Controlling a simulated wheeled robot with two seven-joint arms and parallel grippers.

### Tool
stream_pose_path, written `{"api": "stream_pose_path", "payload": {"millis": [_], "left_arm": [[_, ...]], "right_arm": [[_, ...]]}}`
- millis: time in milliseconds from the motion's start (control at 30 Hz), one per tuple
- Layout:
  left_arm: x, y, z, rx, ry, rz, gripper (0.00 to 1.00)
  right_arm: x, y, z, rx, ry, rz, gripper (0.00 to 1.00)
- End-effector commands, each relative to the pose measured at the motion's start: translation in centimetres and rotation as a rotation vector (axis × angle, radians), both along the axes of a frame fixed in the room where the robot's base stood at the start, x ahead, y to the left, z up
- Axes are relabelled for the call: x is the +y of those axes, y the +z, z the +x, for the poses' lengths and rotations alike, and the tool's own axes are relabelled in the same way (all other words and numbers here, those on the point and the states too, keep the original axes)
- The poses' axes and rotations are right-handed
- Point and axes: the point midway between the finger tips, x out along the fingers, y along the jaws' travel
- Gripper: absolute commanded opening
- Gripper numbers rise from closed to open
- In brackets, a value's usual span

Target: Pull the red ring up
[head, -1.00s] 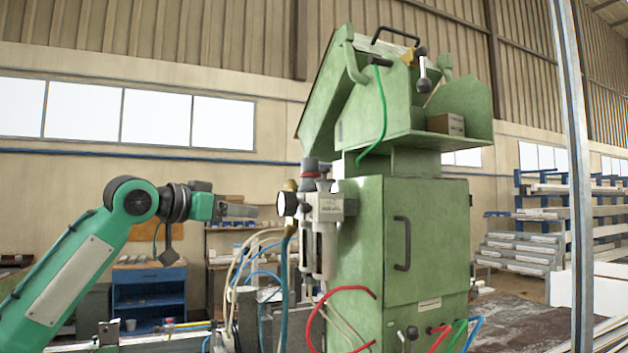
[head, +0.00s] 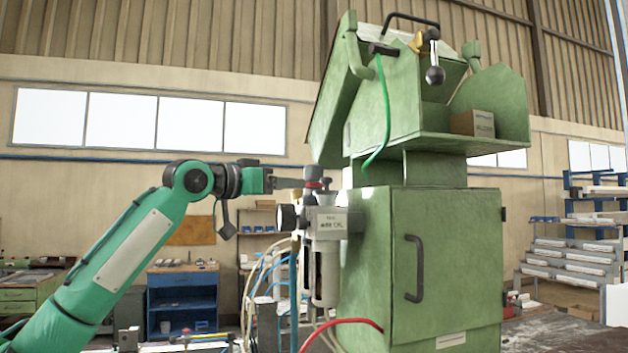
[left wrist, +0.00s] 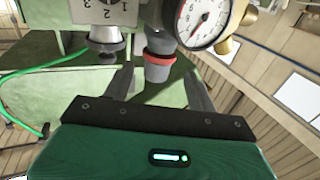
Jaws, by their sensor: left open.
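The red ring (head: 313,184) is a thin band around the dark grey knob (head: 313,172) on top of the air regulator (head: 326,222), at the left side of the green machine. In the left wrist view the red ring (left wrist: 160,58) circles the knob between my finger lines. My left gripper (head: 292,183) comes in level from the left, at the knob's height. Its fingers (left wrist: 160,78) are open, one on each side of the knob; I cannot tell whether either touches it. My right gripper is not in view.
A round pressure gauge (left wrist: 204,20) sits close to the knob. The green machine cabinet (head: 445,265) stands just right of the regulator. Hoses (head: 262,275) hang below and left. A blue cabinet (head: 182,300) stands farther back.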

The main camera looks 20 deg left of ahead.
Motion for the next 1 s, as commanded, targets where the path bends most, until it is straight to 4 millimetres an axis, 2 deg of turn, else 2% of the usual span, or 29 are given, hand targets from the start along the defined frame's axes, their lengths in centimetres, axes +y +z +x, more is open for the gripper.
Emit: {"api": "stream_pose_path", "payload": {"millis": [33, 133, 333, 500, 800, 833, 1000], "left_arm": [[-0.7, 0.4, 1.1, 0.003, -0.001, 0.001, 0.58], [-1.9, 0.4, 2.8, 0.003, -0.001, 0.002, 0.58], [-3.6, 0.3, 5.5, 0.002, 0.0, 0.0, 0.58], [-4.3, 0.1, 6.6, 0.001, 0.001, 0.001, 0.58], [-4.5, 0.0, 6.8, -0.001, 0.0, 0.001, 0.58], [-4.5, 0.0, 6.8, -0.001, 0.0, 0.001, 0.56], [-4.4, 0.0, 6.7, -0.001, 0.0, 0.001, 0.22]], "right_arm": [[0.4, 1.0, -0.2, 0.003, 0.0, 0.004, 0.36], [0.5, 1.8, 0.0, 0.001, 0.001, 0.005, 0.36], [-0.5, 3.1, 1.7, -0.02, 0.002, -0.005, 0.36], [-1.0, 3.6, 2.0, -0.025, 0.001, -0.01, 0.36], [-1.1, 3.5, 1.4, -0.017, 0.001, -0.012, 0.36], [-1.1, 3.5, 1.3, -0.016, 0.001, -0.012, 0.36], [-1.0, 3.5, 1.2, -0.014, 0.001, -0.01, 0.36]]}}
